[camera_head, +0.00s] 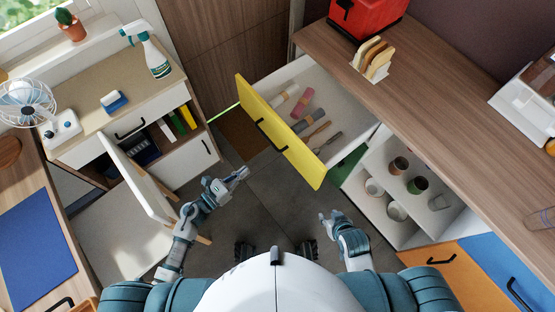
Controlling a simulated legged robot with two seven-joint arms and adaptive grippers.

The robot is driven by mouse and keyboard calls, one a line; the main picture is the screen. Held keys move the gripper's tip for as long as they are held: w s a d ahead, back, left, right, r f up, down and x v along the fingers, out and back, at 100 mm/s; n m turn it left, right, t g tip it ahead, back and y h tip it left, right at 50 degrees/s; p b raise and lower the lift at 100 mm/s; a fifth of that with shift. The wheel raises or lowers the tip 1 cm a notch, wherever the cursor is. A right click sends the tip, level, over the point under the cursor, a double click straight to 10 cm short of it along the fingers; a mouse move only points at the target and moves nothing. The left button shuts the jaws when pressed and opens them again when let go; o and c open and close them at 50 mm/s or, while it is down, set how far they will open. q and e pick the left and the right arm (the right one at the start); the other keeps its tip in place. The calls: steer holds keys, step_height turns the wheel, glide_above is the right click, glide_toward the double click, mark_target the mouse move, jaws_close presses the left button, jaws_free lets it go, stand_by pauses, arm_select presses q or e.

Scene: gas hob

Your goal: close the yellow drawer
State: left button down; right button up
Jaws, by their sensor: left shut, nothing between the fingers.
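The yellow drawer (282,133) stands pulled out from under the wooden counter on the right. Its yellow front has a black bar handle (271,135). Inside lie several items, among them a pink roll (300,102) and dark utensils. My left gripper (241,174) is shut and empty, in front of the drawer and to the left of its front, apart from it. My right gripper (323,215) is below the drawer's near end in the picture, apart from it. Its fingers are too small to tell whether they are open.
An open compartment with cups (398,205) is right of my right gripper. Orange (455,277) and blue (505,275) fronts lie nearer. Grey floor (270,195) is clear between.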

mark_target(280, 152)
arm_select(q)
steer(key=w+d+m, duration=0.1)
steer(key=w+d, duration=0.1)
steer(key=d, duration=0.2)
steer(key=w+d+m, duration=0.1)
steer(key=w+d, duration=0.1)
steer(key=d, duration=0.3)
steer(key=w+d+r+m+g, duration=0.1)
steer(key=w+d, duration=0.2)
steer(key=d, duration=0.1)
steer(key=shift+d+h, duration=0.15)
steer(key=shift+h, duration=0.25)
arm_select(e)
steer(key=shift+s+d+r+g, duration=0.15)
steer(key=shift+s+d+r, duration=0.2)
steer(key=shift+s, duration=0.2)
steer(key=shift+s+d+r+g, duration=0.15)
steer(key=shift+s+d+r, duration=0.1)
steer(key=shift+s+r, duration=0.25)
arm_select(q)
steer(key=shift+a, duration=0.2)
arm_select(e)
steer(key=shift+a, duration=0.2)
arm_select(q)
steer(key=shift+d, duration=0.1)
arm_select(e)
steer(key=shift+w, duration=0.1)
